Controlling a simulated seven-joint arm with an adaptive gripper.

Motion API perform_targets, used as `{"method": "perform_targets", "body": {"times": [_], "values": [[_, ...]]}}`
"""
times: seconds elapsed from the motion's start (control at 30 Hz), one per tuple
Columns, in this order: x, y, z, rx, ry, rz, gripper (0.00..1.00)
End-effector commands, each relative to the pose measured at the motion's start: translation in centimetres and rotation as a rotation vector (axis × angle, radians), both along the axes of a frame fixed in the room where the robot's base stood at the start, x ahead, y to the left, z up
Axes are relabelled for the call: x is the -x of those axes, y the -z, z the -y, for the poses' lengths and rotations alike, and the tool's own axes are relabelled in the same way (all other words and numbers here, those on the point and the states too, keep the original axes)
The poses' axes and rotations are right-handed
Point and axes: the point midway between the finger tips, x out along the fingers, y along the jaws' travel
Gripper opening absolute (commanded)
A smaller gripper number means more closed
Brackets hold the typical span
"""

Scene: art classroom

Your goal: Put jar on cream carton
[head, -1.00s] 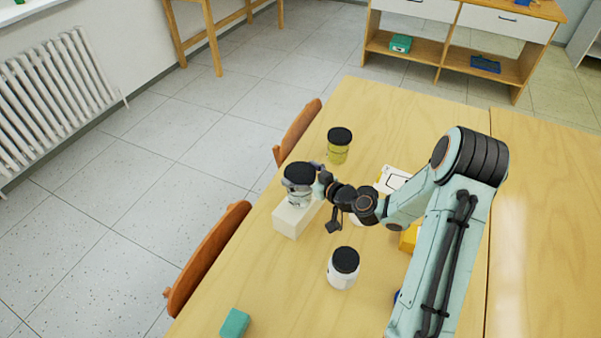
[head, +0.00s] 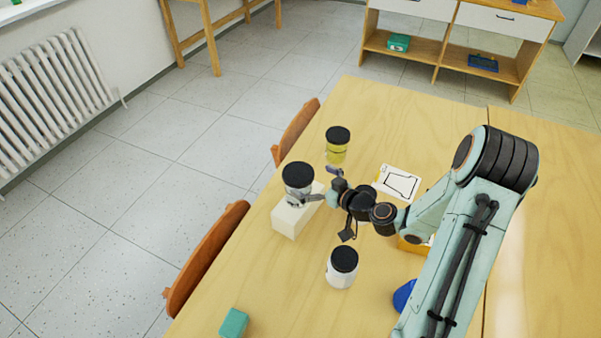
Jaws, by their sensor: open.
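A clear jar with a black lid (head: 298,180) stands upright on the cream carton (head: 287,219), toward the carton's far end. My gripper (head: 318,183) is open just to the right of the jar. One finger lies low near the jar's front right side and the other is farther back, by the yellow jar. The jar is not between closed fingers. Whether the near finger still touches the jar, I cannot tell.
A yellow jar with a black lid (head: 337,147) stands behind my gripper. A white jar with a black lid (head: 343,267) stands in front. A teal block (head: 234,323), a blue object (head: 403,296) and a white card (head: 399,182) lie on the table (head: 290,300). Chairs line the left edge.

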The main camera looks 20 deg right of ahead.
Motion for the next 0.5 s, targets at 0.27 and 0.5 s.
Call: {"method": "perform_targets", "body": {"times": [0.27,0.5], "values": [[5.3,-1.8,2.1,0.001,0.005,0.001,1.0],[6.9,-2.3,2.6,0.001,0.0,0.0,1.0]]}}
